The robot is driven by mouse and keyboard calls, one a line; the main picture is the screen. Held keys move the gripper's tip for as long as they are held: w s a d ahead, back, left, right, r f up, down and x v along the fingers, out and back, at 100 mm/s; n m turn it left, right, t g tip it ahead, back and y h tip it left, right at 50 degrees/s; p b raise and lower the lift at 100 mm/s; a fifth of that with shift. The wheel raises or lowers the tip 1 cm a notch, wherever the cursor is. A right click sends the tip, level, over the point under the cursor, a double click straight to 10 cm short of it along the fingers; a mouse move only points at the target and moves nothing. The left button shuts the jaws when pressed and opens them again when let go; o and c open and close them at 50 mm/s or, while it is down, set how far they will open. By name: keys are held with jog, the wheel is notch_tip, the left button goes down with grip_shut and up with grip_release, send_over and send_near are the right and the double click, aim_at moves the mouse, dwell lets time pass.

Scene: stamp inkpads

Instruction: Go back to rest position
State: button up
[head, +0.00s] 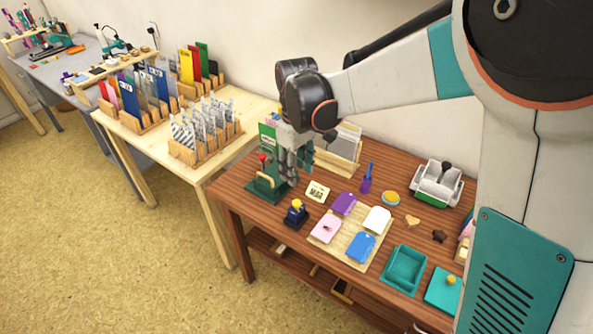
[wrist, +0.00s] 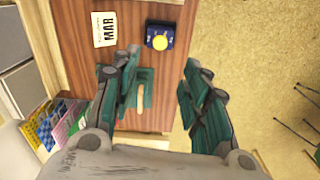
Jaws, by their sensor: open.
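My gripper (head: 297,165) is open and empty above the left part of the brown wooden table, beside and above a green press (head: 264,190) with a red knob and a wooden handle. In the wrist view my gripper (wrist: 160,57) has its fingers wide apart, and the green press with its wooden handle (wrist: 140,112) lies below, partly hidden by the left finger. A navy block with a yellow knob (head: 296,214) stands near the table's front edge; it also shows in the wrist view (wrist: 160,37). A cream card marked MAR (wrist: 104,29) lies beside it.
A wooden board (head: 347,229) holds purple, white, pink and blue tags. A teal tray (head: 403,270), a teal box with a yellow knob (head: 443,291) and a grey-white box (head: 438,185) stand to the right. A lighter table (head: 150,145) with card racks adjoins at left. The floor in front is clear.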

dwell(0.3)
jog(key=s+d+r+m+t, duration=0.2)
jog(key=d+r, duration=0.3)
jog(key=r, duration=0.1)
jog(key=s+d+r+m+t, duration=0.2)
jog(key=s+d, duration=0.3)
jog(key=s, duration=0.4)
jog(key=s+d+r+m+t, duration=0.1)
jog(key=s+d+m+t, duration=0.2)
jog(key=s, duration=0.6)
jog(key=d+m, duration=0.2)
jog(key=d, duration=0.1)
jog(key=shift+s+d+r, duration=0.25)
jog(key=shift+s+r, duration=0.1)
jog(key=shift+s, duration=0.05)
